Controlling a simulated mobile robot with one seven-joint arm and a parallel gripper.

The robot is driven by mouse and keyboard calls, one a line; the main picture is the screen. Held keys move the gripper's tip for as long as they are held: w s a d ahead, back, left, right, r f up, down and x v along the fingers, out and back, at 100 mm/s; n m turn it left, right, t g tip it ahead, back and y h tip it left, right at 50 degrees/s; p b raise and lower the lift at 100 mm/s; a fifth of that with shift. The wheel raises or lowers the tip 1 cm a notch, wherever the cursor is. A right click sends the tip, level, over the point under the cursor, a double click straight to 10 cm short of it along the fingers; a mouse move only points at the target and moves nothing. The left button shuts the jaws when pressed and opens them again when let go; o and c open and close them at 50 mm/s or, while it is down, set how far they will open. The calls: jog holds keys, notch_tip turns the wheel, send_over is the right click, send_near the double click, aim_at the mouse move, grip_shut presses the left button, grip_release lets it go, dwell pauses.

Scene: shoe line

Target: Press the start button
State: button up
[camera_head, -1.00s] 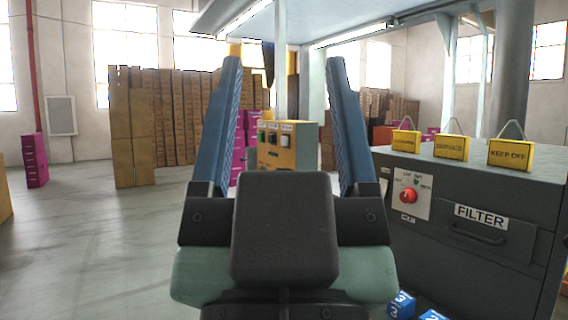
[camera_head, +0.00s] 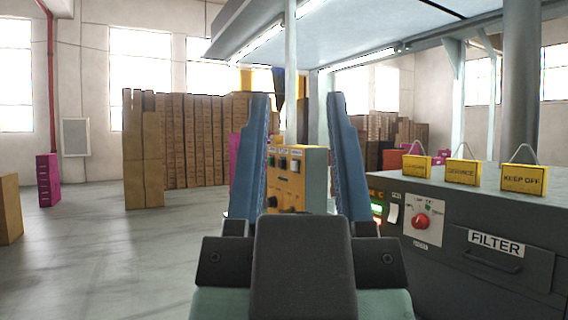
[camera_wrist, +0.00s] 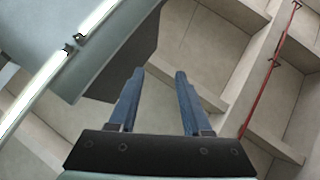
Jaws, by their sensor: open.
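A yellow control box (camera_head: 313,190) stands ahead, seen between and beside my gripper's fingers in the head view. Its front carries small buttons, among them a green one (camera_head: 272,161), with labels above that are too small to read. My gripper (camera_head: 298,100) is open and empty, its two blue fingers pointing up and apart. The box appears behind the fingers, with no contact visible. In the wrist view my gripper (camera_wrist: 158,72) is also open, with nothing between the fingers. The wrist view shows no button.
A dark grey machine (camera_head: 470,230) stands at the right, with a red knob (camera_head: 421,221), a FILTER drawer and yellow signs (camera_head: 524,179) on top. An overhead canopy (camera_head: 400,40) hangs above. Stacked brown boxes (camera_head: 195,140) stand at the back.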

grip_shut()
dwell(1.4)
